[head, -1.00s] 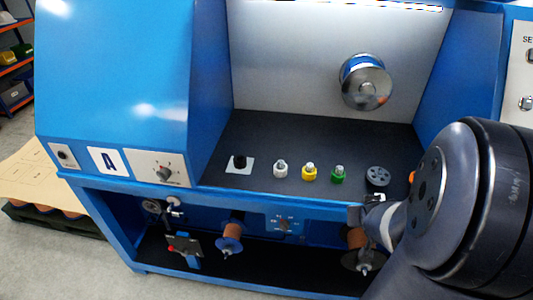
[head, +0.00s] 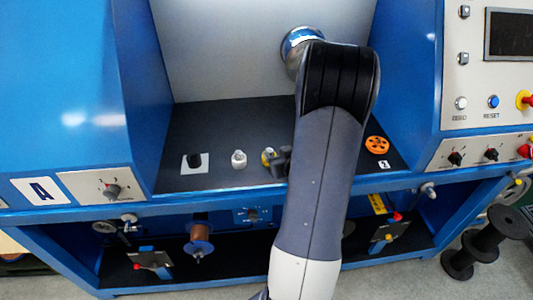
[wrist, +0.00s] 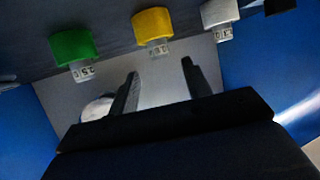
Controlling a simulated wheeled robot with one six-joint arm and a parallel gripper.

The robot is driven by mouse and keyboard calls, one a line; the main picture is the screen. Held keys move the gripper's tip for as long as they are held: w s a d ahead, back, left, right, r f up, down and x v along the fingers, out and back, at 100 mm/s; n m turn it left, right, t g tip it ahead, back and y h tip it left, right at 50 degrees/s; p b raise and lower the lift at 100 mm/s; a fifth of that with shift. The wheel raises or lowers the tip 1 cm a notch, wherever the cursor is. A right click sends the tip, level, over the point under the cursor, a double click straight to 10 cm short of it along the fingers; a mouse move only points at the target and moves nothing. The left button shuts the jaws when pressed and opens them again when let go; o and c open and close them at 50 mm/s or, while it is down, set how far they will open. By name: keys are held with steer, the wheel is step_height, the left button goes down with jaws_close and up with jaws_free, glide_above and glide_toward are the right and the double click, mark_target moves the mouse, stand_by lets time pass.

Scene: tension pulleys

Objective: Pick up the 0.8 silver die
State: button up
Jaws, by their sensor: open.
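The silver die, pale whitish with a small clear tip, stands on the dark shelf (head: 178,180) in the head view (head: 238,159). In the wrist view it is at the upper right (wrist: 219,14); its lettering is too blurred to read surely. A green die (wrist: 73,47) is at the wrist view's upper left.
A black piece (head: 194,159) sits on a white card left of the silver die. An orange wheel (head: 377,145) lies at the shelf's right. A metal pulley (head: 298,46) sticks out of the back wall. Blue side walls bound the shelf.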

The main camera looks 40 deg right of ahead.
mark_target(269, 149)
steer(key=shift+p+x, duration=0.75)
steer(key=shift+x, duration=2.25)
jaws_close()
